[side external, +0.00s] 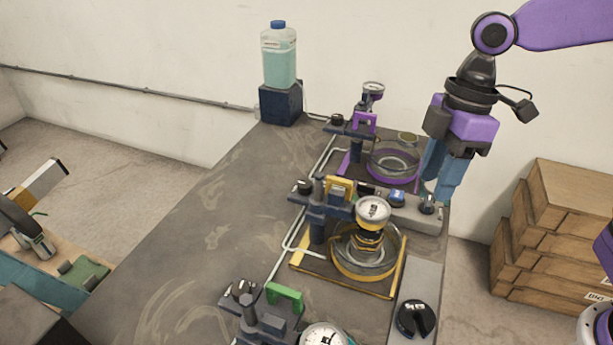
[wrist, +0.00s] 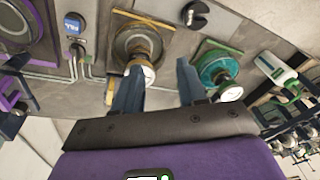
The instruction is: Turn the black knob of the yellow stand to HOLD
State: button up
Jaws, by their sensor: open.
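The yellow stand (side external: 347,270) is in the middle of the table, with a round dish and a white-faced gauge (side external: 373,210). In the wrist view the yellow stand (wrist: 140,42) is just beyond my fingers. A large black knob (side external: 416,319) sits on a grey plate at the lower right of the stand; a slotted black knob (wrist: 195,13) also shows in the wrist view. I cannot read a HOLD mark. My gripper (side external: 435,188) is open and empty, pointing down at the table's right edge, apart from the large knob. Its two fingers (wrist: 159,68) are spread in the wrist view.
A purple stand (side external: 350,165) is behind and a green one (side external: 285,296) in front. A grey box (side external: 408,212) with a blue knob (side external: 397,197) lies beside the yellow stand. A bottle (side external: 279,60) stands at the back. Cardboard boxes (side external: 565,235) are right. The table's left is clear.

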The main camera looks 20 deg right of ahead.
jog(key=w+a+r+n+y, duration=0.1)
jog(key=w+a, duration=0.1)
jog(key=w, duration=0.3)
jog(key=w+a+r+n, duration=0.1)
jog(key=w+a+r, duration=0.15)
jog(key=w, duration=0.35)
jog(key=n+y, duration=0.2)
send_near(304, 184)
jog(key=x, duration=0.8)
jog(key=shift+a+f, duration=0.1)
jog(key=shift+f, duration=0.1)
